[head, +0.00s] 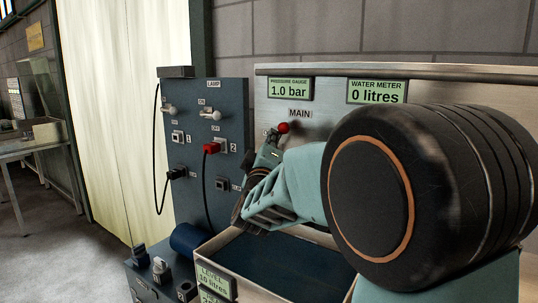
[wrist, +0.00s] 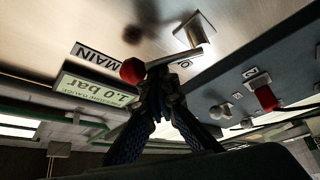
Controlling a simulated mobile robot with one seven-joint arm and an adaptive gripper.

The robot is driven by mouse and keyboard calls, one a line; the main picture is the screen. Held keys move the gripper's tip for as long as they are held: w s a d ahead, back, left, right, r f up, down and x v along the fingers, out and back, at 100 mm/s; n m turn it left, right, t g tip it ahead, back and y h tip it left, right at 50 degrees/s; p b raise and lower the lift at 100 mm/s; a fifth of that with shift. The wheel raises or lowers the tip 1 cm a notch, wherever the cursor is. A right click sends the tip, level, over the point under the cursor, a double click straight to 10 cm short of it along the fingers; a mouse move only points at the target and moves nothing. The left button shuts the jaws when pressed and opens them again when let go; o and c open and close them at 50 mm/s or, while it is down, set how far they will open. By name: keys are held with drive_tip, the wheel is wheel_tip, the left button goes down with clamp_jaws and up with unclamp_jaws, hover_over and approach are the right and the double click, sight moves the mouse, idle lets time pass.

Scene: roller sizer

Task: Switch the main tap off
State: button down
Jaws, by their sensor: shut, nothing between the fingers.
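The main tap is a metal lever with a red knob (head: 283,127) under the MAIN label (head: 299,113) on the steel panel. In the wrist view the lever runs from a square metal mount (wrist: 196,36) to the red knob (wrist: 133,71). My gripper (head: 272,143) is shut and empty at the tap, and hides most of the lever in the head view. In the wrist view its fingertips (wrist: 158,80) meet close beside the lever, near the knob. I cannot tell whether they touch it.
Gauges above read 1.0 bar (head: 290,89) and 0 litres (head: 377,92). A dark blue panel (head: 205,130) at left carries switches, sockets, a red plug (head: 211,148) and hanging cables. A steel tank (head: 290,289) lies below my arm. A table (head: 28,150) stands far left.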

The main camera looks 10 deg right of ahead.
drive_tip(key=shift+s+d+f+m+g+h+b, duration=0.55)
drive_tip(key=shift+m+h+b, duration=1.15)
drive_tip(key=shift+m+b, duration=1.35)
drive_tip(key=shift+s+d+f+m+g+h+b, duration=0.2)
drive_tip(key=shift+f+m+g+h+b, duration=0.6)
drive_tip(key=shift+m+h+b, duration=1.55)
drive_tip(key=shift+s+d+f+m+g+h+b, duration=0.4)
drive_tip(key=shift+f+m+h+b, duration=0.6)
drive_tip(key=shift+m+b, duration=2.65)
drive_tip(key=shift+h, duration=0.25)
drive_tip(key=shift+r, duration=0.1)
